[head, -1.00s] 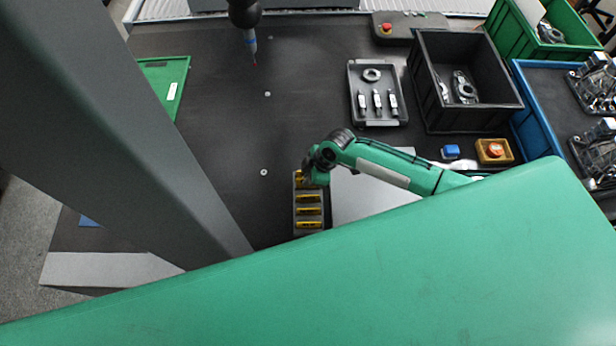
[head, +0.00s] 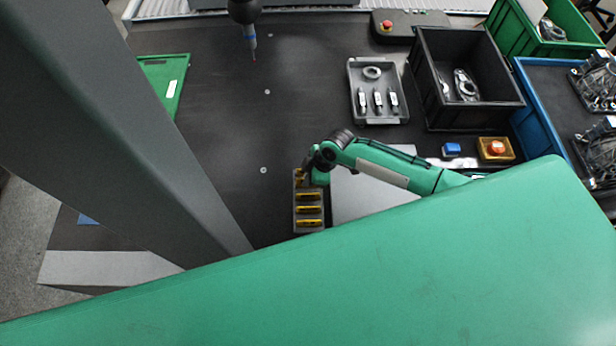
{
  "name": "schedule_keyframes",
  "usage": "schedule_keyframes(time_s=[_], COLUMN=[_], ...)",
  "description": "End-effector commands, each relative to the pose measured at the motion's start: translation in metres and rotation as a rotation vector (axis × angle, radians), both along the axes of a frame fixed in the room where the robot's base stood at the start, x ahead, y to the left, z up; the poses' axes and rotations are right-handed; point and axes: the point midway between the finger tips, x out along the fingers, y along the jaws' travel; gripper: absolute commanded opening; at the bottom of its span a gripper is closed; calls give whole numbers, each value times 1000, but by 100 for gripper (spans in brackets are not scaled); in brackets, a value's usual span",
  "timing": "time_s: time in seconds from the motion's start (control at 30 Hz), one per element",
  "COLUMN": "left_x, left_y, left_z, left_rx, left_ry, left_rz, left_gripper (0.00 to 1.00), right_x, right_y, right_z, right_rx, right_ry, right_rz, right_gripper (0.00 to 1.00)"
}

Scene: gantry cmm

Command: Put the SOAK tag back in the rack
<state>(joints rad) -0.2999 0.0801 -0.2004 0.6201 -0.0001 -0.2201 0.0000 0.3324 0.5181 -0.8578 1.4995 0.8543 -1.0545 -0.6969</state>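The tag rack (head: 296,229) is a grey holder near the middle of the table, with several yellow tags (head: 309,210) lying across it in a column. Lettering on the tags is too small to read, so I cannot tell which is the SOAK tag. My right gripper (head: 301,181) is at the rack's far end, over a yellow tag there. The wrist hides most of the fingers and that tag. I cannot tell whether the fingers are closed on it. My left gripper is not in view.
A grey tray (head: 403,115) with a ring and several small parts stands behind. A probe (head: 252,40) hangs over the table. A large grey column blocks the left.

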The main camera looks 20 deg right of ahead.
Motion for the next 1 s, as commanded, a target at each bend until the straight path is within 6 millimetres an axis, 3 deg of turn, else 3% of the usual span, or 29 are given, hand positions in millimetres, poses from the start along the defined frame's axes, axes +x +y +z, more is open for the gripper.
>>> schedule_keyframes(time_s=[1.0], left_x=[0], left_y=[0], left_z=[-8], left_rx=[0], left_ry=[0], left_rz=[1], left_gripper=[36], right_x=[0], right_y=[0], right_z=[-12], right_rx=[-1], right_ry=[0], right_rz=[0], right_gripper=[0])
